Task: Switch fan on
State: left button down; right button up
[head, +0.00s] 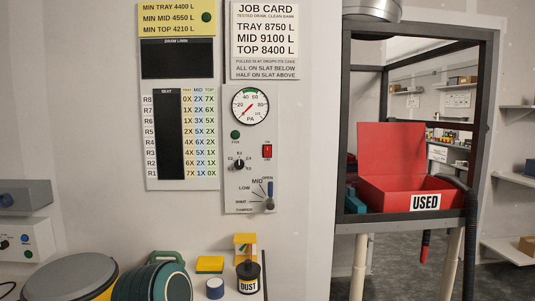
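The grey control panel (236,190) is on the wall at the middle of the head view. A dark green round button or lamp (235,134) sits on it, with a small label below that seems to read FAN. To its right is a red rocker switch (267,151) with tiny labels above and below; its position is too small to tell. A round PA gauge (249,106) is above them, with a red needle. A black selector knob (239,165) and a lever with a grey knob (269,204) are below. Neither gripper is in view.
A dark-framed opening at right holds an open red box (405,193) labelled USED. A black hose (468,230) hangs beside it.

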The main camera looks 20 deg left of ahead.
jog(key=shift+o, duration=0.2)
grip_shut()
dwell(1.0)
